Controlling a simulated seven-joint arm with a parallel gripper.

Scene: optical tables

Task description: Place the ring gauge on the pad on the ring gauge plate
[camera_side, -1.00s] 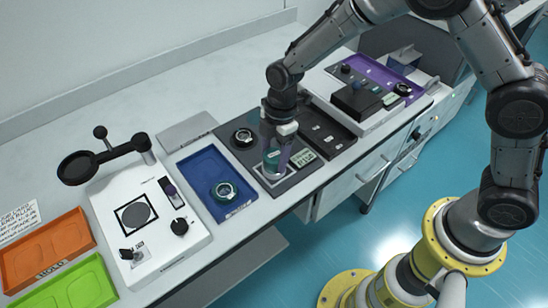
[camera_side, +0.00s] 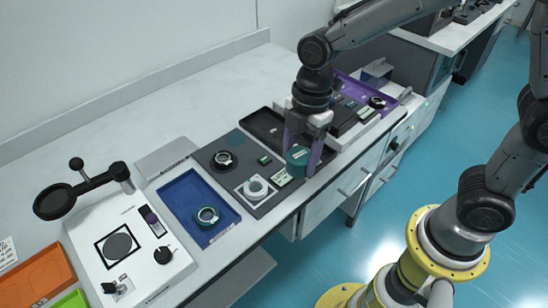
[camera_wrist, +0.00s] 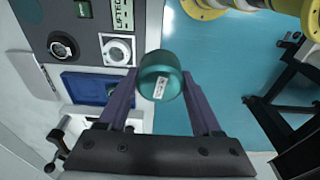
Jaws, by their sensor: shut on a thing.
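My gripper (camera_side: 302,165) is shut on a teal, drum-shaped piece with a white label, apparently the ring gauge (camera_side: 299,156). In the wrist view it sits between the purple fingers (camera_wrist: 160,85); I cannot tell whether it has a bore. It is held up, right of the white square pad (camera_side: 243,190) on the dark grey plate (camera_side: 212,169). A pale round feature lies in the pad's middle, with nothing held above it. The pad also shows in the wrist view (camera_wrist: 131,38), left of the gauge.
A dark ring (camera_side: 224,160), a small green block (camera_side: 264,160) and a label card (camera_side: 282,177) are on the plate. A blue tray (camera_side: 180,201) with a teal ring (camera_side: 207,216) lies left. A black tray (camera_side: 262,121) and purple tray (camera_side: 350,88) stand behind and right.

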